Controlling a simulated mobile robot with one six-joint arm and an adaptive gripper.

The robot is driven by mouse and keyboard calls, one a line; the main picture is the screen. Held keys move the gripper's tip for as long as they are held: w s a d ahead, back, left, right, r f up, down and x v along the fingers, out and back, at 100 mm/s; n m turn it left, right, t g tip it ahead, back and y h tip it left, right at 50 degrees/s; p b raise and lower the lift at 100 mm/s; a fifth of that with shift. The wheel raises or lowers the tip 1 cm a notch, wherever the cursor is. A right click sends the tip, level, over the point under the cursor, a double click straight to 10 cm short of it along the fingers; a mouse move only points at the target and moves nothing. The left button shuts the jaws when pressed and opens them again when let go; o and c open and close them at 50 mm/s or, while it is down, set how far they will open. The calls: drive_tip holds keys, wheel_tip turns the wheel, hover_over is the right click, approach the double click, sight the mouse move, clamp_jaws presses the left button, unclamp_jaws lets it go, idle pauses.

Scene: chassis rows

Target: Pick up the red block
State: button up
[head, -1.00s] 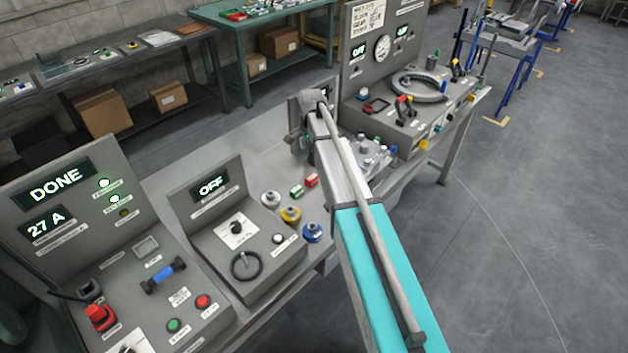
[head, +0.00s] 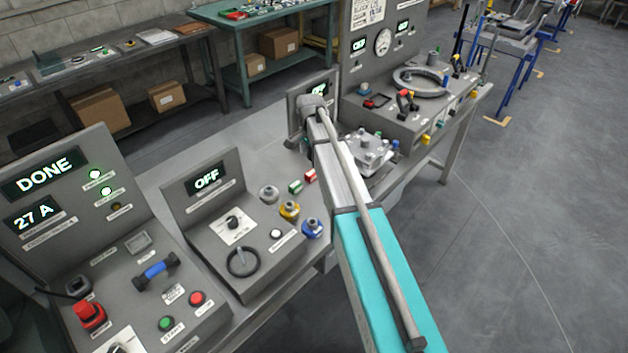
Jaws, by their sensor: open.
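The red block (head: 310,175) is small, with a pale side, and lies on the grey bench top, just left of my arm. A similar green block (head: 295,187) lies close beside it, to the lower left. My arm reaches up the picture past the right of the red block. My gripper (head: 291,143) shows as a small dark shape below the arm's far end, beyond and above the red block in the picture. It is open and apart from the block. Its fingertips are too small to make out clearly.
Grey, yellow and blue knobbed parts (head: 289,210) stand near the blocks. A control box reading OFF (head: 210,178) is to their left, with a DONE panel (head: 45,175) farther left. A metal fixture (head: 368,155) stands right of my arm. Bench top behind the blocks is clear.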

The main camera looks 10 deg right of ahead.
sight(310, 173)
drive_tip(key=shift+f+b, duration=1.8)
drive_tip(key=shift+f, duration=0.25)
drive_tip(key=shift+f, duration=0.15)
drive_tip(key=shift+w+f+b, duration=0.15)
drive_tip(key=shift+f+b, duration=2.3)
drive_tip(key=shift+b, duration=0.15)
clamp_jaws()
drive_tip(key=shift+r, duration=0.2)
